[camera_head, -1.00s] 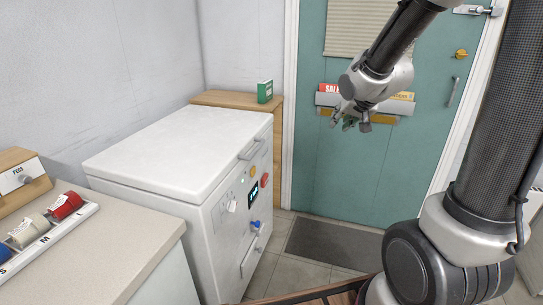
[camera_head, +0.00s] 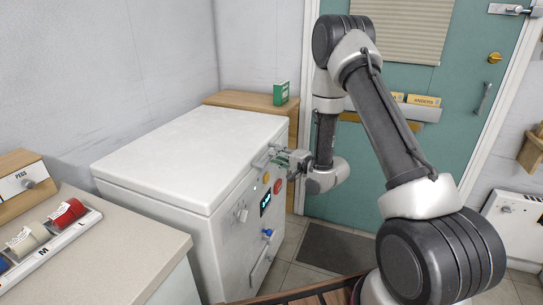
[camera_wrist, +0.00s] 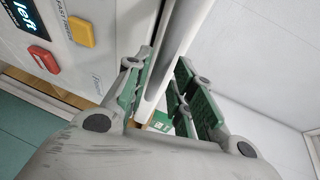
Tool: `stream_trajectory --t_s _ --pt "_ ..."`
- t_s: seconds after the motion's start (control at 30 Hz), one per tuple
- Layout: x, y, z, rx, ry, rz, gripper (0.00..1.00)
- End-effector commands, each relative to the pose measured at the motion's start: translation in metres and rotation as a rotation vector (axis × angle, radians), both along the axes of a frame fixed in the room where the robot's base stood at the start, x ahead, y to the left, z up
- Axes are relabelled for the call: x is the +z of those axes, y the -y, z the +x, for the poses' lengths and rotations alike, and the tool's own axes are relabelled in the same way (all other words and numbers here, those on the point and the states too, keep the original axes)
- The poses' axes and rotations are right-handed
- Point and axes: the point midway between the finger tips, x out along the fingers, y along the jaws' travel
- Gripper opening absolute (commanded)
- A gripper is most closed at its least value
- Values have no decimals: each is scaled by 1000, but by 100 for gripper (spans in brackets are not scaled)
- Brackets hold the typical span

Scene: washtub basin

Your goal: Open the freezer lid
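The white chest freezer (camera_head: 225,235) stands left of centre with its lid (camera_head: 185,150) shut flat on top. The lid handle (camera_head: 263,155) is on the front edge, above the display and buttons. My gripper (camera_head: 283,159) is at the handle, reaching in from the right. In the wrist view, its two green-padded fingers (camera_wrist: 165,80) stand apart with the pale handle bar (camera_wrist: 176,50) between them. The bar looks close to the left finger, with a gap to the right one. Contact cannot be told. The fingertips are partly hidden in the head view.
A counter (camera_head: 120,255) with coloured rolls is at the front left. A wooden cabinet (camera_head: 240,100) with a green box (camera_head: 281,92) stands behind the freezer. A teal door (camera_head: 400,190) is behind my arm. A dark mat (camera_head: 335,248) lies on the floor.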

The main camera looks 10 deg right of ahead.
Motion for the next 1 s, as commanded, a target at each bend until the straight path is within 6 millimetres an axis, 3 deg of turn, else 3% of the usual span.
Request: stream_trajectory --t_s 0.23,0.57,0.7,1.0 --pt "-6 -17 28 0 0 -2 25" --pt "-7 -20 32 0 0 -2 25" --pt "-7 -19 32 -1 0 -2 1" --pt "-4 -20 33 -1 -1 -6 0"
